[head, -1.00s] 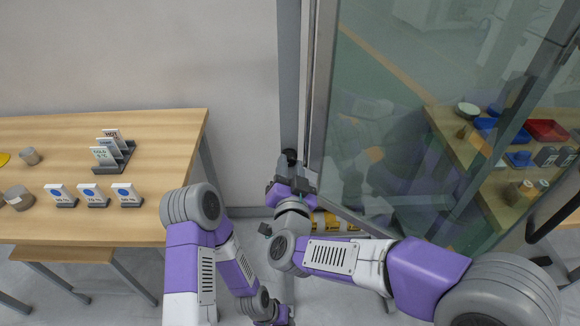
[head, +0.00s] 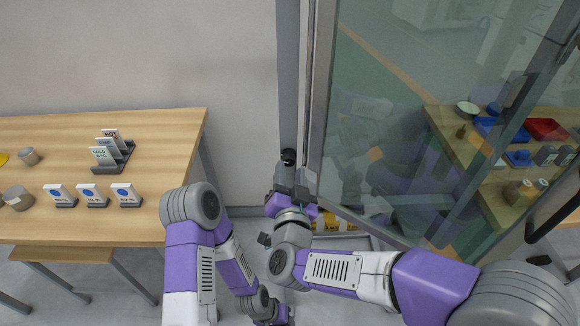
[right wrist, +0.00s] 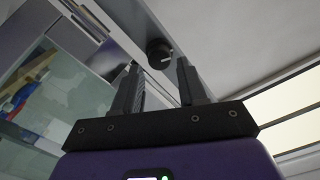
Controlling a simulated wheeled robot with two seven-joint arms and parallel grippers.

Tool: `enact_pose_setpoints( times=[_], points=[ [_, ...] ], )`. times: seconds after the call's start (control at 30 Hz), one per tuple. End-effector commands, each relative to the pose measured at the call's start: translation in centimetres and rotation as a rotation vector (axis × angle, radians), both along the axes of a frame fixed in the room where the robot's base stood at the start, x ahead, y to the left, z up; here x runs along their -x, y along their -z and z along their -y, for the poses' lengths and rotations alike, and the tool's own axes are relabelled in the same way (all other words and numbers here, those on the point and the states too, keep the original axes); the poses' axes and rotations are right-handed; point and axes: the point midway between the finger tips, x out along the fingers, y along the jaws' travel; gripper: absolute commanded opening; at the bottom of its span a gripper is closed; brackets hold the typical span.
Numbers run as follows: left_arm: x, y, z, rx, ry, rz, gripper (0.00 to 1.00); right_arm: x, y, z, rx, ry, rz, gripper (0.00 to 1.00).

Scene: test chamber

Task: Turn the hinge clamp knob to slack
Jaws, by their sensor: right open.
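The hinge clamp knob (head: 289,156) is small, round and black. It sits on the grey door post, just beyond my right gripper (head: 294,178) in the head view. In the right wrist view the knob (right wrist: 158,52) shows a pale mark on its face and lies between and beyond the fingertips of the right gripper (right wrist: 159,68). The fingers are apart and empty, and I see no contact with the knob. My left arm hangs low in the head view, and its fingers do not show.
A glass door (head: 400,120) with a metal frame stands right of the knob, close to my right arm. A wooden table (head: 160,180) with signs stands at left. Behind the glass is another table (head: 440,122) with trays. Yellow items lie low behind my right gripper.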

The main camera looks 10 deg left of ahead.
Motion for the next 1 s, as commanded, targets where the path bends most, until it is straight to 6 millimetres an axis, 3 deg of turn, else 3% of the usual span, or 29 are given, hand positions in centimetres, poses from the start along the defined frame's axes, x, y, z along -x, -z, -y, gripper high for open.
enact_pose_setpoints(
  times=[0.1,0.3,1.0],
  points=[
    [0.0,-0.1,0.0,0.000,0.000,0.000,0.43,2.1,-0.2,0.6,-0.001,-0.002,0.002,0.42],
    [0.0,-0.2,0.0,0.000,0.000,0.000,0.43,4.3,-0.1,1.3,-0.002,0.000,0.002,0.42],
    [0.0,-0.2,0.0,0.000,0.000,0.001,0.43,4.7,-0.1,1.4,-0.001,0.001,0.001,0.42]
  ],
)
